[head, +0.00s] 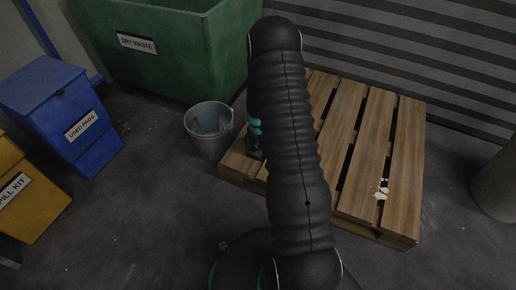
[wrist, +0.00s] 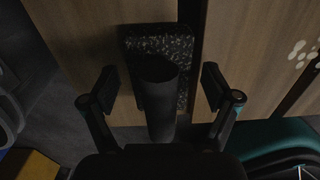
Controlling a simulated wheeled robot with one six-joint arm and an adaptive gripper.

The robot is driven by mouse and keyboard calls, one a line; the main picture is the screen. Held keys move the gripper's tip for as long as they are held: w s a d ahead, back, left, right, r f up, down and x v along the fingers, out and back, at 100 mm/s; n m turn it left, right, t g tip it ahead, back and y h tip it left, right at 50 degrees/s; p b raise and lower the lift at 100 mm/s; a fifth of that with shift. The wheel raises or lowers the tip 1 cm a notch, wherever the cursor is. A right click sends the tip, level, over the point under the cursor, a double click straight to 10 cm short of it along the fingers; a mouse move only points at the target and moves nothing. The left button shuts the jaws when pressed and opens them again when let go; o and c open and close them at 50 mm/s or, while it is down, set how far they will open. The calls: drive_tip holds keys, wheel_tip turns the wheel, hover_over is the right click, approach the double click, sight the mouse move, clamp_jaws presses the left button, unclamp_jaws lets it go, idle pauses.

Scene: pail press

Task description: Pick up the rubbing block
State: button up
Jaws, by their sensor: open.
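The rubbing block (wrist: 157,42) lies on the wooden pallet (head: 405,150), seen in the wrist view as a dark speckled slab with a thick black handle standing toward the camera. My gripper (wrist: 161,86) is open, with one finger on each side of the handle and a visible gap on both sides. No contact shows. In the head view my gripper (head: 256,148) is at the pallet's left corner, largely covered by my arm. I cannot make out the block there.
A grey pail (head: 208,145) stands left of the pallet. A green dry waste bin (head: 175,65) is behind it. A blue used pads bin (head: 70,115) and a yellow spill kit box (head: 30,205) stand at the left. Pale flecks (head: 381,189) lie on the pallet's right side.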

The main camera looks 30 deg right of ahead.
drive_tip(key=c, duration=1.3)
drive_tip(key=shift+r, duration=0.1)
drive_tip(key=shift+r, duration=0.4)
drive_tip(key=r, duration=0.2)
drive_tip(key=r+p, duration=0.1)
drive_tip(key=r, duration=0.1)
drive_tip(key=shift+d, duration=0.35)
drive_tip(key=d+r, duration=0.2)
drive_tip(key=d, duration=0.1)
drive_tip(key=d+r, duration=0.2)
drive_tip(key=d, duration=0.2)
drive_tip(key=d+r, duration=0.2)
drive_tip(key=d, duration=0.2)
drive_tip(key=shift+s+r+p, duration=0.1)
drive_tip(key=shift+s+p, duration=0.2)
drive_tip(key=shift+p, duration=0.1)
